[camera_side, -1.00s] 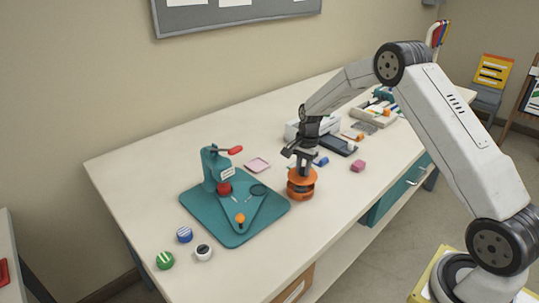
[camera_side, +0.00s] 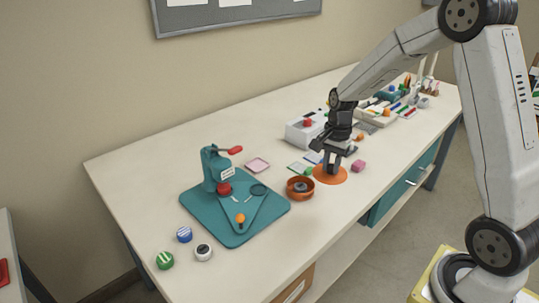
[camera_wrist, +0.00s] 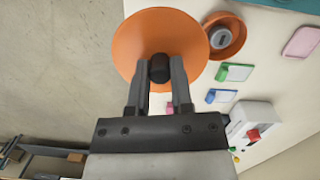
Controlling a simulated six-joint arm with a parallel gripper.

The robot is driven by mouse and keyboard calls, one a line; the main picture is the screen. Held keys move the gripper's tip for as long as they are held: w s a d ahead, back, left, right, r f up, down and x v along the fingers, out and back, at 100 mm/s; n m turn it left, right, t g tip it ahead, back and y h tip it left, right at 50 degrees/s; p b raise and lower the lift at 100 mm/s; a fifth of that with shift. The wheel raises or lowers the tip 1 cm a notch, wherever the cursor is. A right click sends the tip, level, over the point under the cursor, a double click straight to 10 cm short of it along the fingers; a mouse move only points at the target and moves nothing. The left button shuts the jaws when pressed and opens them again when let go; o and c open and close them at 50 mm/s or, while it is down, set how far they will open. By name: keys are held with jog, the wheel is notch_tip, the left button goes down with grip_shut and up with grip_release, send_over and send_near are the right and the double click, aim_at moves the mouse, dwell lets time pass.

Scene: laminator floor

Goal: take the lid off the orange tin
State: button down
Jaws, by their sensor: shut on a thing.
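The orange tin (camera_side: 300,194) stands open on the table to the right of the teal mat, with a grey item inside. It also shows in the wrist view (camera_wrist: 240,36), next to the lid. The round orange lid (camera_side: 331,178) is to the right of the tin, apart from it. In the wrist view the lid (camera_wrist: 135,45) fills the space beyond the fingers. My gripper (camera_side: 332,166) is shut on the dark knob (camera_wrist: 159,68) of the lid. I cannot tell whether the lid touches the table.
A teal mat (camera_side: 265,222) with a press lies left of the tin. A pink block (camera_side: 358,166) is right of the lid. A white box with a red button (camera_side: 303,130) and small cards (camera_side: 299,168) lie behind.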

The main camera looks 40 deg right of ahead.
jog(key=shift+s+a+r, duration=0.1)
jog(key=shift+s+r, duration=0.1)
jog(key=shift+s, duration=0.25)
jog(key=shift+s+a+r, duration=0.1)
jog(key=shift+s+r, duration=0.1)
jog(key=shift+s, duration=0.2)
jog(key=shift+w, duration=0.1)
jog(key=w+m, duration=0.2)
jog(key=m, duration=0.1)
jog(key=shift+w+d+f, duration=0.1)
jog(key=shift+w+f, duration=0.2)
jog(key=shift+f, duration=0.05)
jog(key=w+m, duration=0.1)
jog(key=m, duration=0.1)
jog(key=w+f+m, duration=0.1)
jog(key=w+m, duration=0.1)
jog(key=shift+d+t, duration=0.1)
jog(key=shift+t, duration=0.3)
jog(key=w+m, duration=0.1)
jog(key=m, duration=0.1)
jog(key=w+f+m, duration=0.1)
jog(key=w+m, duration=0.3)
jog(key=shift+f+t+h, duration=0.25)
jog(key=shift+t+h, duration=0.05)
